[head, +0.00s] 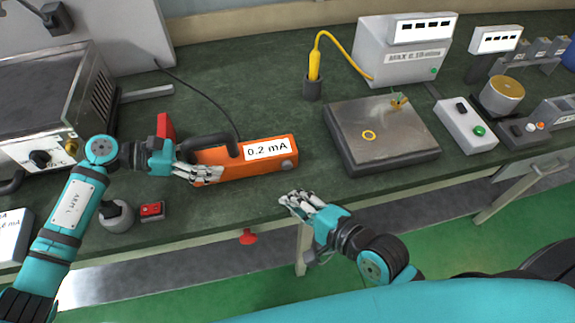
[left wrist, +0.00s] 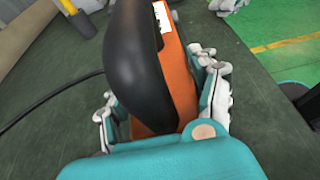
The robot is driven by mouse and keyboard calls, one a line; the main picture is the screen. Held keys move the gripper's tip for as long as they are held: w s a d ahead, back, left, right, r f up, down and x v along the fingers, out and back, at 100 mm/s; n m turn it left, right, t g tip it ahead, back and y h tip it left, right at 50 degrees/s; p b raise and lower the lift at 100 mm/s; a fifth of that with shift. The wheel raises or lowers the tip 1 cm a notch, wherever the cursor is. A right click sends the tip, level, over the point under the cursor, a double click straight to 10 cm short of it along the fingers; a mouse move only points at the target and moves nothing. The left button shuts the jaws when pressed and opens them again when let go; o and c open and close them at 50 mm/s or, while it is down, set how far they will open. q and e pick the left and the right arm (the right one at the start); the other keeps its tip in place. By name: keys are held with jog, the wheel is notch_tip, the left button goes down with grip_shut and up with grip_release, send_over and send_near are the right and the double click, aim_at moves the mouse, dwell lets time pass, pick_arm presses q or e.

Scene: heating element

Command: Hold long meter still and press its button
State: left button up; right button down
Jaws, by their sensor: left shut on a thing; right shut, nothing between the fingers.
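The long meter (head: 228,172) is orange with a black handle and a white label reading 0.2 mA. It lies on the green bench top in the head view. A round grey button (head: 287,165) shows at its right end. My left gripper (head: 205,174) is shut on the meter's left part. In the left wrist view the fingers stand on both sides of the orange body (left wrist: 182,85), under the black handle (left wrist: 138,60). My right gripper (head: 290,200) is shut and empty, just off the bench's front edge, below and apart from the meter's right end.
A metal plate device (head: 380,150) with a yellow ring on it stands right of the meter. A yellow probe (head: 314,65) stands in a dark holder behind. A red switch (head: 151,210) sits in front. A black cable (head: 205,96) runs behind the meter.

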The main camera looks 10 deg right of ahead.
pick_arm(q)
jog(key=shift+s+f, duration=0.1)
jog(key=shift+f, duration=0.15)
jog(key=o, duration=1.8)
jog(key=shift+r, duration=0.1)
pick_arm(e)
jog(key=shift+w, duration=0.1)
pick_arm(q)
jog(key=shift+o, duration=0.2)
jog(key=shift+r, duration=0.1)
